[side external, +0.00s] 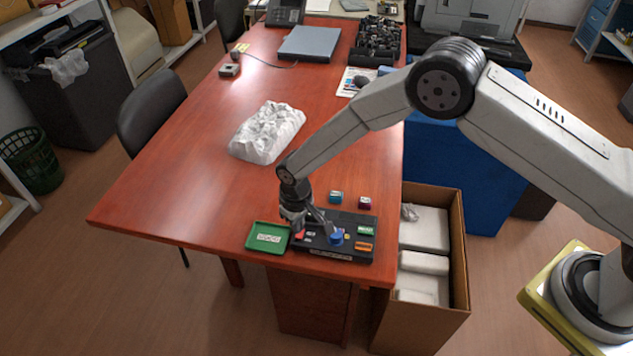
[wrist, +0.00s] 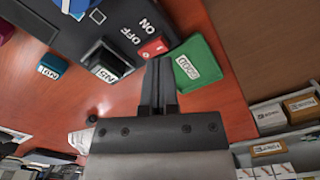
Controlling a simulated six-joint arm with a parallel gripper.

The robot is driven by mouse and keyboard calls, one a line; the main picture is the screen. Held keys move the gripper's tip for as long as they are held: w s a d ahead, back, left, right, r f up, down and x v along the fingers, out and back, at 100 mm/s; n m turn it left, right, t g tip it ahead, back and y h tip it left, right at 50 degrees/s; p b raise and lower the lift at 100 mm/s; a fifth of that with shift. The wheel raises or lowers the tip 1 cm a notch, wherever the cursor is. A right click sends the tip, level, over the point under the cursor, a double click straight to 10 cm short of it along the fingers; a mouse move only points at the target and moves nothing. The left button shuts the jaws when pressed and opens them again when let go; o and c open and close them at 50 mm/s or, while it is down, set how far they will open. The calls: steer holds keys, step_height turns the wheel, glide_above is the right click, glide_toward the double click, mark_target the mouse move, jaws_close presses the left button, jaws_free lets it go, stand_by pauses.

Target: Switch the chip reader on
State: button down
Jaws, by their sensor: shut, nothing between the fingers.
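The chip reader (side external: 347,252) is a dark flat box near the front edge of the table. Its red switch (wrist: 154,48) shows in the wrist view beside white ON and OFF lettering; I cannot tell which way it is set. My gripper (side external: 298,228) points down over the reader's left end, by the switch. In the wrist view my gripper (wrist: 159,66) has its two fingers together and empty, with the tips just beside the switch. I cannot tell whether they touch it. A round blue part (side external: 336,237) sits on the reader.
A green tray (side external: 268,248) lies against the reader's left side. Teal (side external: 336,197) and dark red (side external: 365,202) cartridges stand behind the reader. A crumpled white bundle (side external: 266,132) lies farther back. An open cardboard box (side external: 460,250) stands right of the table.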

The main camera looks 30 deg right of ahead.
steer(key=shift+f, duration=1.25)
stand_by(1.3)
steer(key=shift+r, duration=3.45)
steer(key=shift+d+r, duration=0.1)
steer(key=shift+r, duration=0.05)
steer(key=shift+d+r, duration=0.15)
steer(key=shift+r, duration=0.05)
steer(key=s+d+r+m+t, duration=0.1)
steer(key=s+d+r, duration=0.55)
steer(key=d, duration=0.25)
steer(key=s+d+r+m+t, duration=0.1)
steer(key=s+d+r, duration=0.5)
steer(key=d+r, duration=0.25)
steer(key=s+d+m, duration=0.1)
steer(key=s+d, duration=0.3)
steer(key=s, duration=0.3)
steer(key=shift+s+r+t, duration=0.2)
steer(key=shift+t, duration=0.1)
